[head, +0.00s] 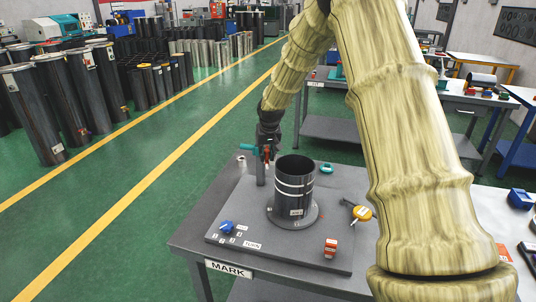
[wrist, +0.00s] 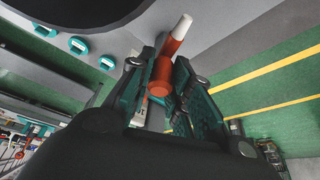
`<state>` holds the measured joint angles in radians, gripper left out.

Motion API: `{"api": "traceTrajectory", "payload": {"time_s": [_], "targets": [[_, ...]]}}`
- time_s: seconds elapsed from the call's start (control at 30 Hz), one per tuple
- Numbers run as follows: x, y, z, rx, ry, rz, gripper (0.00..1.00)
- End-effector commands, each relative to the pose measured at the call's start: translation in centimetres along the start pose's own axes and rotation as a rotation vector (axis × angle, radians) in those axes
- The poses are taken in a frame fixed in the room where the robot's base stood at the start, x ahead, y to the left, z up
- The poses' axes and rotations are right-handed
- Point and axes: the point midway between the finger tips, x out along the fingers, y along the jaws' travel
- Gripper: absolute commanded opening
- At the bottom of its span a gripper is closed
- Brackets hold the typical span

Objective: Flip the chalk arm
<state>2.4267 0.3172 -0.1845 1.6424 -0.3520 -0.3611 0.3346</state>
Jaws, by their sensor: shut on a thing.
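The chalk arm shows in the wrist view as a red holder (wrist: 165,72) with a white chalk tip (wrist: 183,27). The holder lies between the two fingers of my gripper (wrist: 155,85), which is shut on it. In the head view my gripper (head: 266,152) is at the top of a grey post (head: 261,172), just left of and behind the flanged cylinder. Only a bit of red (head: 267,154) and a teal part (head: 248,148) show there. The dark flanged cylinder (head: 294,202) stands upright on its round flange on the grey plate, with pale rings around it.
The plate lies on a table (head: 190,238) marked MARK. Dark cylinders (head: 35,115) stand on the floor at left.

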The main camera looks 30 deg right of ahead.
Motion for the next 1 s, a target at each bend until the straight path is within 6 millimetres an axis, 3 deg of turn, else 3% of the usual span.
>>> {"api": "traceTrajectory", "payload": {"time_s": [0.6, 1.0], "targets": [[0.1, -1.5, -0.7, 0.313, 0.005, 0.132, 0.00], [0.1, -1.8, -0.8, 0.393, 0.005, 0.162, 0.00]]}}
